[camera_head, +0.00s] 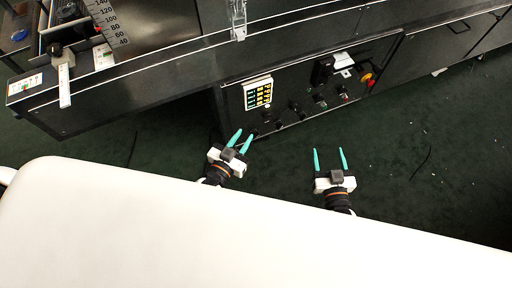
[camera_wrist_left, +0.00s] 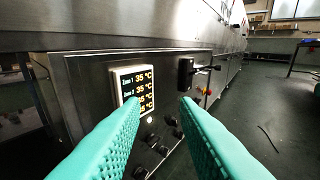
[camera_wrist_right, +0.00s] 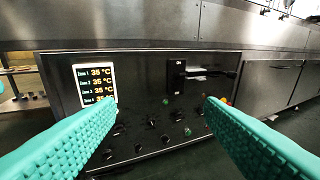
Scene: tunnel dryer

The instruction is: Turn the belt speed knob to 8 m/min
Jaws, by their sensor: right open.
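A dark control panel (camera_head: 305,85) on the dryer's side carries several small black knobs (camera_wrist_right: 152,122), which also show in the left wrist view (camera_wrist_left: 170,120). Their labels are too small to read, so I cannot tell which is the belt speed knob or its setting. My left gripper (camera_head: 245,137) is open and empty, just in front of the panel's lower left part, with no visible contact. My right gripper (camera_head: 329,152) is open and empty, further from the panel, below its right part. Its fingers frame the knob area in the right wrist view.
A lit temperature display (camera_wrist_right: 95,83) reads 35 °C in several zones. A black switch with a handle (camera_wrist_right: 180,75) and a red-and-yellow button (camera_head: 367,79) are on the panel too. The dryer's conveyor side (camera_head: 180,75) runs above. The dark green floor (camera_head: 410,145) is mostly clear.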

